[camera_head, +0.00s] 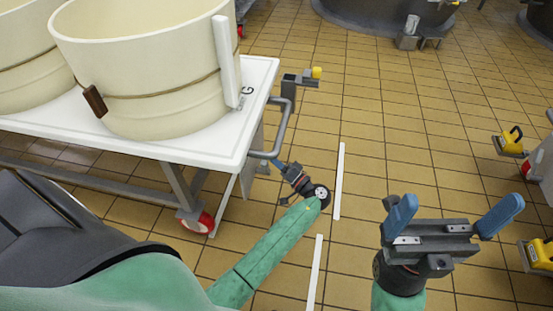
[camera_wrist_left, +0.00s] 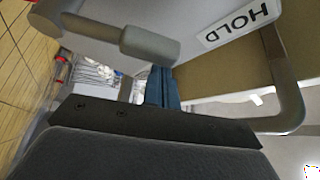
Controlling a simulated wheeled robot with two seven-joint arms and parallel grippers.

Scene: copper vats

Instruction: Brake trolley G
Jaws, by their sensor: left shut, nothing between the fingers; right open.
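Trolley G (camera_head: 200,150) has a white top marked G and a grey end rail (camera_head: 285,128). A grey bracket with a yellow tip (camera_head: 317,72) stands at its end. My left gripper (camera_head: 278,164) is shut and empty, just below the rail. In the left wrist view its blue fingers (camera_wrist_left: 162,85) point at a grey rounded lever (camera_wrist_left: 150,43) on a grey panel beside a HOLD label (camera_wrist_left: 238,24). Whether they touch the lever, I cannot tell. My right gripper (camera_head: 450,217) is open and empty over the floor, right of the trolley.
Large cream tubs (camera_head: 150,75) stand on the trolley. A red wheel (camera_head: 200,222) shows beneath it. White floor strips (camera_head: 339,180) lie right of the trolley. Yellow-handled items (camera_head: 510,141) stand at the right edge and a dark vat (camera_head: 375,15) at the back. The tiled floor between is clear.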

